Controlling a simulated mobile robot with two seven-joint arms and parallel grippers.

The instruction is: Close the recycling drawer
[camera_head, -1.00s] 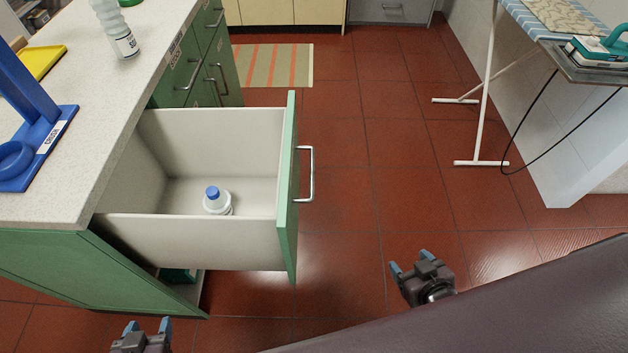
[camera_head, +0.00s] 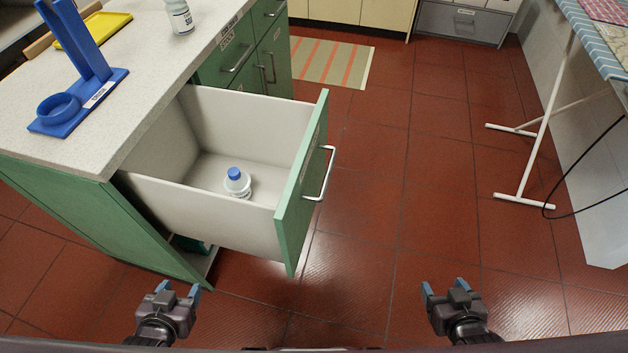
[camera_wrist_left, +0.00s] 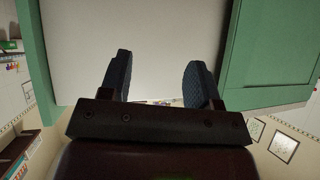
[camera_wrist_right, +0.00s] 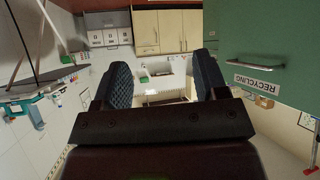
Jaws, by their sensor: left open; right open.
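The recycling drawer (camera_head: 225,212) stands pulled out from the green cabinet, its green front (camera_head: 303,190) with a silver handle (camera_head: 325,174) facing right. A white bottle with a blue cap (camera_head: 236,184) stands inside it. The drawer front also shows in the right wrist view, upside down, with a RECYCLING label (camera_wrist_right: 254,85). My left gripper (camera_head: 178,289) is open and empty, in front of the cabinet's near side. My right gripper (camera_head: 445,288) is open and empty over the floor, right of the drawer front and apart from it.
The counter (camera_head: 130,85) above the drawer holds a blue stand (camera_head: 85,70), a yellow tray (camera_head: 92,31) and a white bottle (camera_head: 179,16). An ironing board's white legs (camera_head: 535,140) stand at right. The red tiled floor (camera_head: 420,190) between is clear. A striped rug (camera_head: 330,62) lies behind.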

